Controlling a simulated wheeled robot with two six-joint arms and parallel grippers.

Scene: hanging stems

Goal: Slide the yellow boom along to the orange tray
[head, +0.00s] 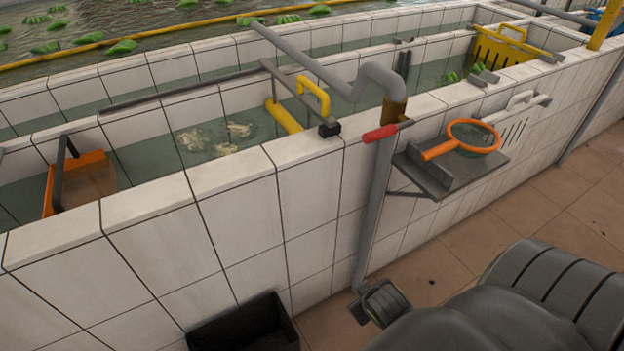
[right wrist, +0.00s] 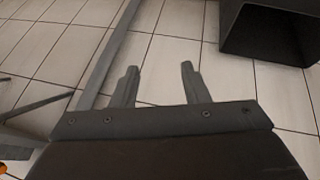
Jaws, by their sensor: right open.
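The yellow boom (head: 283,117) lies across the narrow water channel, with its looped yellow handle (head: 317,95) standing up near the channel's front wall. The orange tray (head: 90,182) sits at the left end of the same channel, partly in the water, with a dark upright bar beside it. Pale clumps (head: 216,137) float between the tray and the boom. My right gripper (head: 362,304) is low in front of the tiled wall, well below the boom. In the right wrist view its two fingers (right wrist: 157,76) are apart with nothing between them. My left gripper is not in view.
A grey pipe (head: 376,185) with a red lever (head: 380,133) runs down the wall. An orange-rimmed sieve (head: 473,136) rests on a wall shelf at right. A black bin (head: 243,326) stands below.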

